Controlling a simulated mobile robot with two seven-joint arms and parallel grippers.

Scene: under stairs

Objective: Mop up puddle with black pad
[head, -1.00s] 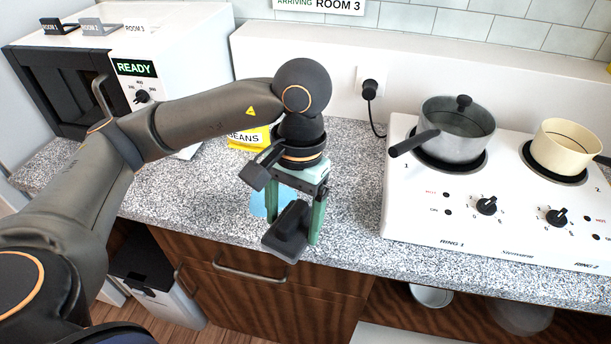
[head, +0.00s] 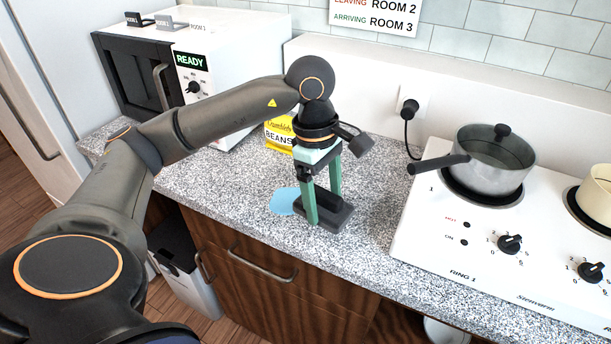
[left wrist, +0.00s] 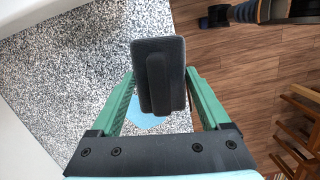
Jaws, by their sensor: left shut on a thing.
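The black pad (head: 335,217) is a dark block with a raised ridge along its top. My left gripper (head: 327,210) is shut on its ridge, with the green fingers on either side. The pad is at or just above the speckled counter near its front edge; I cannot tell if it touches. The light blue puddle (head: 285,201) lies on the counter just left of the pad, partly hidden by the gripper. In the left wrist view the pad (left wrist: 172,75) covers part of the puddle (left wrist: 150,122). My right gripper is not in view.
The white stove (head: 440,235) with a lidded grey pot (head: 487,168) stands to the right. A yellow beans packet (head: 279,133) is behind the gripper, and the microwave (head: 210,60) is at the back left. The counter (head: 385,180) between gripper and stove is clear.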

